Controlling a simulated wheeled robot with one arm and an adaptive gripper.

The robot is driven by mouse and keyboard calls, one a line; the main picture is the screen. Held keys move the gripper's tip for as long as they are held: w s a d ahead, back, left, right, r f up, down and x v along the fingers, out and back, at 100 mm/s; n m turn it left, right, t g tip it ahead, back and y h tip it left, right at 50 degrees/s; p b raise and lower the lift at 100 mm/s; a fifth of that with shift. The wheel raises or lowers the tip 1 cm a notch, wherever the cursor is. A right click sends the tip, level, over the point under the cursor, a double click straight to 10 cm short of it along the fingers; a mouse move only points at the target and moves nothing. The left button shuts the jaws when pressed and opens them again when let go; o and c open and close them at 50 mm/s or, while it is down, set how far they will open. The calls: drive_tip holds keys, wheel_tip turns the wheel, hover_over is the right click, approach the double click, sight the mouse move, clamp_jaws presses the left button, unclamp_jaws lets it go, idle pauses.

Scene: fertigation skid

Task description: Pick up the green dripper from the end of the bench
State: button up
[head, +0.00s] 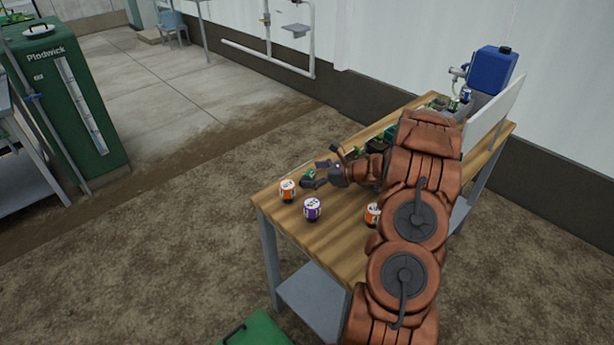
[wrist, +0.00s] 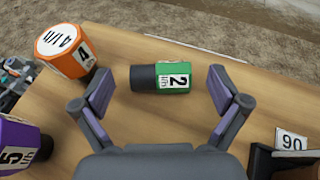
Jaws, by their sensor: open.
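The green dripper (head: 308,174) lies on its side on the wooden bench (head: 335,238), near its left edge in the head view. In the wrist view the green dripper (wrist: 175,70) has a white label reading 2 l/h and a dark stub pointing left. My gripper (wrist: 161,90) is open and empty, with one finger on each side of the dripper and clear space between. In the head view my gripper (head: 325,172) is low over the bench beside the dripper.
An orange dripper (wrist: 66,52) marked 4 l/h stands just left of my left finger, with a purple one (wrist: 18,145) marked 5 farther left. Another orange dripper (head: 373,214) stands by my arm.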

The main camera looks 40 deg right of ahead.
drive_tip(key=shift+x, duration=1.1)
drive_tip(key=shift+c, duration=0.4)
drive_tip(key=c, duration=1)
drive_tip(key=shift+o, duration=0.2)
